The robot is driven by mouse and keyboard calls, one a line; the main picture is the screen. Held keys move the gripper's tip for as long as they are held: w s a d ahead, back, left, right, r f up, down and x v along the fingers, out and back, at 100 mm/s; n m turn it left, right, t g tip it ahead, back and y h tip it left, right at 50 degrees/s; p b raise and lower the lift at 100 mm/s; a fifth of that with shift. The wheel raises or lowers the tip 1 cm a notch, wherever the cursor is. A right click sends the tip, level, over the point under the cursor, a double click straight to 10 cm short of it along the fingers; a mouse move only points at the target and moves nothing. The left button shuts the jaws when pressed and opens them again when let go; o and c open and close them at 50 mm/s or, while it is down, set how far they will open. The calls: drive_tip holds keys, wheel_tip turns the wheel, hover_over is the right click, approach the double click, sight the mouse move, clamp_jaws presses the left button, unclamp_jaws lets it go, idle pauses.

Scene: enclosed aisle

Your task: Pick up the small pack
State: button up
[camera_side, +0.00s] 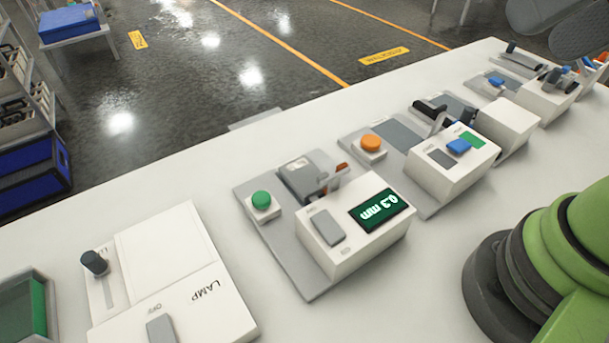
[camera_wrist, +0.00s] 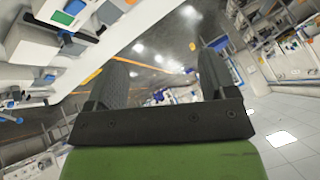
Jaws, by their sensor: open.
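I cannot pick out a small pack with certainty in either view. In the side view, a grey block (camera_side: 305,177) sits at the back of a white unit whose display reads 0.3 mm (camera_side: 379,211); I cannot tell whether it is a loose item or part of the unit. In the wrist view, my gripper (camera_wrist: 160,82) is open, its two dark fingers wide apart with nothing held between them. It points out over the floor and aisle, away from the bench top.
The white bench (camera_side: 300,120) carries a row of units: a LAMP box (camera_side: 170,270), a unit with an orange button (camera_side: 371,142), and white boxes (camera_side: 507,125) at the far right. A green-lined tray (camera_side: 22,305) is at lower left. Shelves and a blue crate (camera_side: 35,172) stand beyond.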

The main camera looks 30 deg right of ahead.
drive_tip(key=shift+o, duration=1)
drive_tip(key=n+g+h, duration=0.2)
drive_tip(key=n+g, duration=0.2)
drive_tip(key=g, duration=0.3)
hover_over(306, 176)
drive_tip(key=f, duration=2.4)
drive_tip(key=shift+w+a+f, duration=0.1)
drive_tip(key=shift+w+a, duration=0.1)
drive_tip(key=shift+w, duration=0.1)
drive_tip(key=f, duration=0.5)
drive_tip(key=shift+s+d+f, duration=0.2)
drive_tip(key=shift+s+f, duration=0.1)
drive_tip(key=shift+f, duration=0.1)
